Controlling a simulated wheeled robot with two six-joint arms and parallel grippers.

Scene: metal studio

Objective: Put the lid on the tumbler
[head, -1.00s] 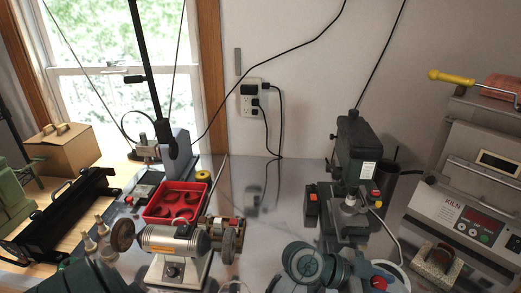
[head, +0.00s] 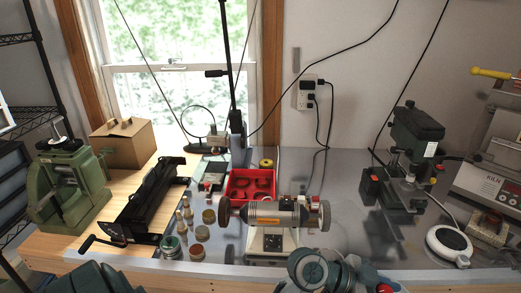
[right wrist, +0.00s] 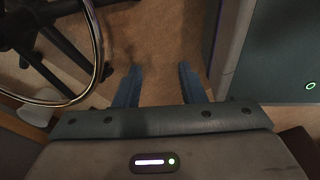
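I cannot make out a tumbler or its lid for certain. A dark part of my left arm shows at the lower left; the left gripper is outside the picture.
A polishing motor (head: 275,213) stands mid-bench, beside a red tray (head: 250,184) and several small jars. A black roller tool (head: 150,200) and green press (head: 68,185) are left. A drill press (head: 414,150) and kiln (head: 490,185) are right. Bare metal bench (head: 350,225) lies between.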

